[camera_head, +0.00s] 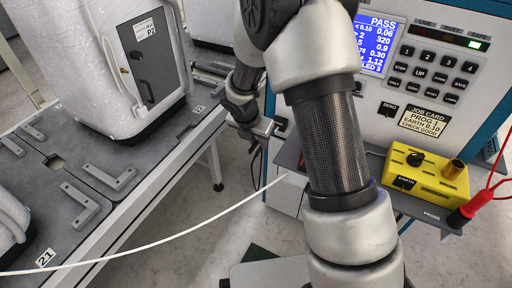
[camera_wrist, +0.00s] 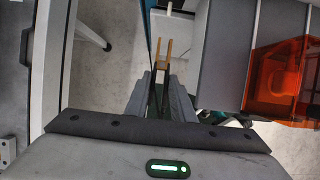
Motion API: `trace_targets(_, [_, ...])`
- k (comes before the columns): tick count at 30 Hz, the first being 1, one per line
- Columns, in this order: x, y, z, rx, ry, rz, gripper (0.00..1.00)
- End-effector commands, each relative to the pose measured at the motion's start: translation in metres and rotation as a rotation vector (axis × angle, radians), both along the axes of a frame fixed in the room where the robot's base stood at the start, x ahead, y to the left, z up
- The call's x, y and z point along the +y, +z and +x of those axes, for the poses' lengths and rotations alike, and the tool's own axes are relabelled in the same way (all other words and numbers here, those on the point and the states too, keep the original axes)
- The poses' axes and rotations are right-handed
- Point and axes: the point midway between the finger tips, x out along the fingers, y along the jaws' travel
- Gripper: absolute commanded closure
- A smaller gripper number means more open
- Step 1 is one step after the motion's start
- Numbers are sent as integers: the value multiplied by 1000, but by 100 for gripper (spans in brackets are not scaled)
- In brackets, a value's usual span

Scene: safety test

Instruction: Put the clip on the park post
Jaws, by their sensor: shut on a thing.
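My gripper (camera_wrist: 163,88) shows in the wrist view with its two grey fingers close together. It is shut on a small clip (camera_wrist: 164,66) with two copper-coloured prongs pointing away from the fingers. In the head view my arm crosses the middle, and the gripper is small and partly covered beside the tester. A brass post (camera_head: 454,168) stands upright on a yellow box (camera_head: 428,180) at the right; the clip is apart from it. I cannot tell from any label whether this is the park post.
A blue-edged tester (camera_head: 420,85) reads PASS, with a green lamp lit. A white cable (camera_head: 190,232) crosses the lower left. White-wrapped units stand on a bench (camera_head: 150,165). An orange see-through box (camera_wrist: 282,80) is at right.

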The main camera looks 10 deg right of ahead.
Motion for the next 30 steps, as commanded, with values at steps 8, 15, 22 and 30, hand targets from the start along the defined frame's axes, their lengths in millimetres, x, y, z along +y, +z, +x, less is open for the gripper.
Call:
trace_targets(8, [0, -48, 0, -2, 1, 1, 94])
trace_targets(15, [-6, -46, 9, -2, -1, 1, 94])
trace_targets(22, [-19, -47, 26, -2, -2, 1, 94])
trace_targets(30, [-30, -47, 41, -1, -2, 0, 94])
